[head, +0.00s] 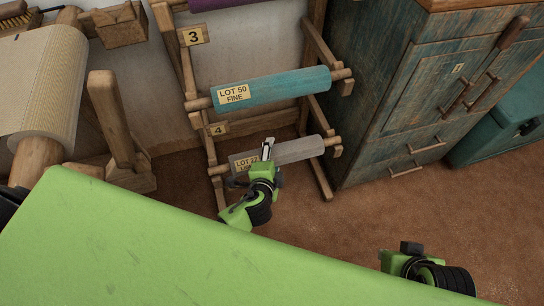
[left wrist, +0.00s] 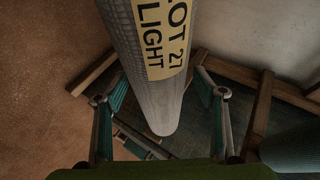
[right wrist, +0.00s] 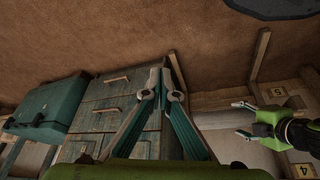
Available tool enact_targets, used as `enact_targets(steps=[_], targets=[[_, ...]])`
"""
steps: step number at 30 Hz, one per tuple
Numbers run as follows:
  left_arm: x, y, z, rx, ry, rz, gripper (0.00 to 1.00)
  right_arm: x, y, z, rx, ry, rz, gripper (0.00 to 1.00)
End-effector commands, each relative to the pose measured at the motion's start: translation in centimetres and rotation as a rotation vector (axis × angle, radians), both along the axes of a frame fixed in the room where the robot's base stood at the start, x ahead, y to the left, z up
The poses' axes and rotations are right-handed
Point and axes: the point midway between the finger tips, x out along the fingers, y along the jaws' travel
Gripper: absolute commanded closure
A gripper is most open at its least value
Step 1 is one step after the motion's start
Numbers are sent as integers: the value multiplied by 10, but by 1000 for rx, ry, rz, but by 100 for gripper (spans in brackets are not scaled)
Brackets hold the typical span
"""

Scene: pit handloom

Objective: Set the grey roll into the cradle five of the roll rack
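The grey roll (head: 292,151), with a yellow label reading LOT 27 LIGHT, lies at the lowest visible level of the wooden roll rack (head: 319,180). Its wooden ends appear to rest on the rack's side arms. In the left wrist view the grey roll (left wrist: 150,98) runs between the spread fingers, with gaps on both sides. My left gripper (head: 267,150) is open at the roll's front; it also shows open in the right wrist view (right wrist: 243,120). My right gripper (right wrist: 158,78) is shut and empty, away from the rack. A 5 plate (right wrist: 278,92) shows beside the rack there.
A teal roll (head: 275,89) marked LOT 50 FINE lies one level above, near the 4 plate (head: 217,129). A blue-green cabinet (head: 400,110) stands close to the right of the rack. A wooden post (head: 110,118) and a cream roll stand left. Brown floor (head: 360,215) is clear in front.

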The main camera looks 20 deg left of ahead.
Motion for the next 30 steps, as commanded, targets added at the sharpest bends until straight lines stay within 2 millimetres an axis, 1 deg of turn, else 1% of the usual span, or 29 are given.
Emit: enact_targets(steps=[7,11,14,15,21,23,25,30], targets=[[-2,0,1,0,1,0,36,0,0,1,0,1,0,100],[-12,-2,8,-2,2,-1,36,-3,-1,4,-2,14,0,100],[-28,-4,18,-2,3,0,36,-17,-4,6,-12,66,-6,100],[-36,-5,22,-3,4,0,36,-18,-5,8,-13,72,-6,100],[-72,-10,44,-2,3,0,36,-17,-4,17,-12,66,-6,100],[-81,-11,50,-2,2,1,36,-16,-4,19,-12,66,-6,100],[-89,-12,55,-1,1,0,36,-13,-4,8,-12,72,-5,100],[-101,-13,61,0,0,0,36,-9,-3,-4,-12,75,-4,100]])
